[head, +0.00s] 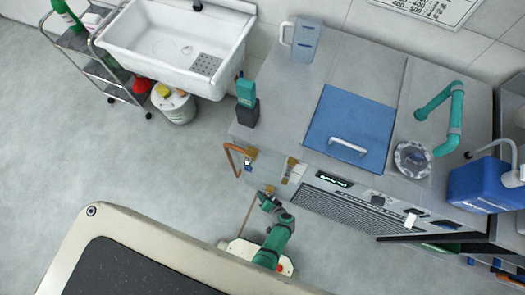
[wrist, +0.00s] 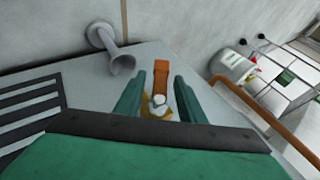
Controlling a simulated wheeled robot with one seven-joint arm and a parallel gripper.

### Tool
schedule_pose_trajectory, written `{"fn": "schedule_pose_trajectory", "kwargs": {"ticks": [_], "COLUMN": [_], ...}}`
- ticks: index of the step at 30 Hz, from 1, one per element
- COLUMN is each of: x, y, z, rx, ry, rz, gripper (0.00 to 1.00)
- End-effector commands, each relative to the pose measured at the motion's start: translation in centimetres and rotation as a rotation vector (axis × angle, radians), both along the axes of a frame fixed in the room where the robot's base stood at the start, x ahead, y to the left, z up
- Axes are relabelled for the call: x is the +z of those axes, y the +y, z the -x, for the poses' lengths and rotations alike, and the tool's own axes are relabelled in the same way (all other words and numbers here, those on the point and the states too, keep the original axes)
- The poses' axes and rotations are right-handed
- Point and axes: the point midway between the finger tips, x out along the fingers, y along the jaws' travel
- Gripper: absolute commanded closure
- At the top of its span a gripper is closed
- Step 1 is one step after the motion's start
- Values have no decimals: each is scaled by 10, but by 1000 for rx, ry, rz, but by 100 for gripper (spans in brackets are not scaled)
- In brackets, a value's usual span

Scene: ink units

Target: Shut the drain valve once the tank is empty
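The drain valve shows in the wrist view as an orange lever (wrist: 162,72) on a brass-coloured body with a pale round knob (wrist: 158,101). The lever points away from the camera, between my fingers. My gripper (wrist: 157,92) is open, with one teal finger on each side of the lever; I cannot tell whether either touches it. In the head view my gripper (head: 269,200) is low at the front left of the grey machine (head: 369,68). The blue lid (head: 350,120) on its top is down, so the tank's inside and its water level are hidden.
A copper-orange pipe (wrist: 250,108) runs close to my right finger. A grey funnel-shaped fitting (wrist: 115,50) stands to the left. A white sink (head: 175,45), a white bucket (head: 174,104) and a wire cart (head: 85,50) stand at left. Floor (head: 50,150) is clear there.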

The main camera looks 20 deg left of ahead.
Motion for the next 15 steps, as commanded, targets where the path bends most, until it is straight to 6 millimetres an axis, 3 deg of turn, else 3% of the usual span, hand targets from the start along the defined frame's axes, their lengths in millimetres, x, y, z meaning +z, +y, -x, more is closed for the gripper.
{"fn": "schedule_pose_trajectory", "kwargs": {"ticks": [15], "x": [-20], "y": [16], "z": [-10], "rx": [5], "ry": [0], "rz": [-1], "gripper": [64]}}
